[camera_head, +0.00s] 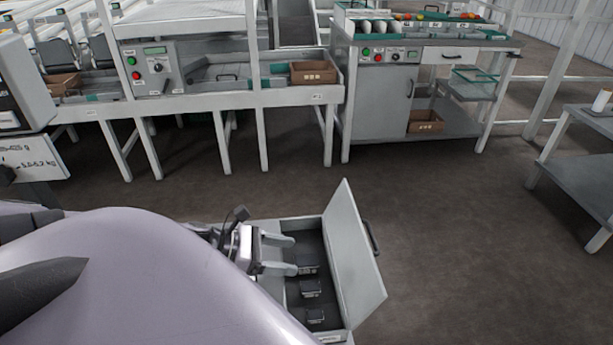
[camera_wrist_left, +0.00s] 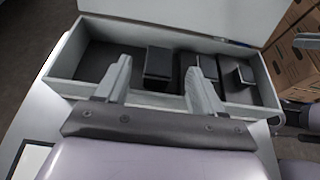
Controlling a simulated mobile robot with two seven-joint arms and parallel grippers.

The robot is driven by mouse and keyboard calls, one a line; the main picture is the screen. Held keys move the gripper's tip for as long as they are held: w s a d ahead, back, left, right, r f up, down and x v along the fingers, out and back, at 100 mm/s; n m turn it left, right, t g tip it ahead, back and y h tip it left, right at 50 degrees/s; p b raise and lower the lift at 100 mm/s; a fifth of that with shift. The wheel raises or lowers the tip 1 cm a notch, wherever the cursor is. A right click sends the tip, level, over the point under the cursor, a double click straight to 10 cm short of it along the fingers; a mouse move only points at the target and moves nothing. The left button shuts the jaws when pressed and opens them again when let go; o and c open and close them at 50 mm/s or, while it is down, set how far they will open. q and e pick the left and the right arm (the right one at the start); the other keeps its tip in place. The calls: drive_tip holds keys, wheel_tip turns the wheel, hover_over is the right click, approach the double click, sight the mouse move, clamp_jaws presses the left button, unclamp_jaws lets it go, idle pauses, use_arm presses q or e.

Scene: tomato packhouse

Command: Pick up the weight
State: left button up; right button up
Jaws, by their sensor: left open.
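The weights are dark blocks in an open grey box with a hinged lid. The box (camera_head: 343,337) is at the bottom middle of the head view, its lid (camera_head: 352,262) raised on the right. The largest weight (camera_head: 308,262) is at the far end, with a middle one (camera_head: 311,288) and a small one (camera_head: 315,316) nearer. My left gripper (camera_head: 293,256) is open, its fingers reaching over the box's left wall. In the left wrist view the largest weight (camera_wrist_left: 158,63) shows between the fingertips, with no contact visible. The smaller weights (camera_wrist_left: 238,75) are to the right.
The raised lid stands close beyond the fingers. A grading bench (camera_head: 290,97) with control panels and a grey cabinet (camera_head: 378,100) stand at the back. A grey table (camera_head: 580,185) is at the right. Cardboard boxes (camera_wrist_left: 296,65) show in the left wrist view. Floor between is clear.

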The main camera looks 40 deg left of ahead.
sight(310, 259)
use_arm(q)
drive_tip(key=shift+b+x, duration=0.5)
drive_tip(key=shift+x, duration=2.25)
clamp_jaws()
